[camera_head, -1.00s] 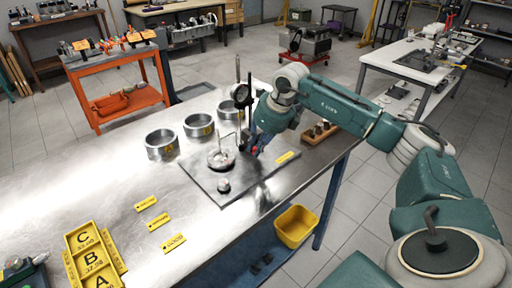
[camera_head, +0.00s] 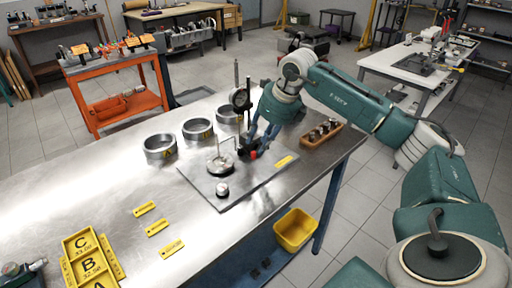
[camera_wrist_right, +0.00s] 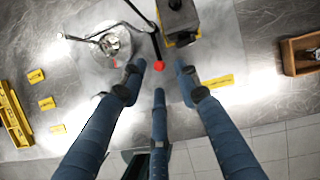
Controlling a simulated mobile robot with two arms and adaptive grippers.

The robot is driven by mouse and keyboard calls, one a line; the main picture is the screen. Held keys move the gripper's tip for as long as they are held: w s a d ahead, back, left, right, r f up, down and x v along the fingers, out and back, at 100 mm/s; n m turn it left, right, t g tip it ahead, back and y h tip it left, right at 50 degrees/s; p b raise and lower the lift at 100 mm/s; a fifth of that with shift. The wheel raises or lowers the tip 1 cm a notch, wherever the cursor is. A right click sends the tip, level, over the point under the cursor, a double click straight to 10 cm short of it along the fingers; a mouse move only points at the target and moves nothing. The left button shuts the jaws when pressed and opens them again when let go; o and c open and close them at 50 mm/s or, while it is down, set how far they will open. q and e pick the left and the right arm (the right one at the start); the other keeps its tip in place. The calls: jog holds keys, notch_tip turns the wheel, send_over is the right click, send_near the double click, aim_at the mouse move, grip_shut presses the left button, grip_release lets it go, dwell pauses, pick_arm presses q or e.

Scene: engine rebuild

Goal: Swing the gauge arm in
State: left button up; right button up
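The gauge stand, with a round black dial (camera_head: 240,97) on an upright post, stands on a grey plate (camera_head: 212,190) on the steel bench. In the right wrist view a thin dark arm with a red ball end (camera_wrist_right: 159,64) reaches from near the stand's dark block (camera_wrist_right: 178,20). A round metal part (camera_wrist_right: 110,43) lies beside it, under a thin rod. My right gripper (camera_head: 254,150) points down at the stand's base. In the wrist view its blue fingers (camera_wrist_right: 159,78) are spread around the red ball, with visible gaps. My left gripper is out of view.
Several metal rings (camera_head: 160,146) stand behind the plate. A wooden rack (camera_head: 321,133) is at the bench's right edge. Yellow tags (camera_head: 158,227) and a lettered yellow tray (camera_head: 84,245) lie at front left. A yellow bin (camera_head: 295,229) is below.

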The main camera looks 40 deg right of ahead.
jog(key=v, duration=0.7)
jog(key=shift+r, duration=0.15)
jog(key=shift+d, duration=0.1)
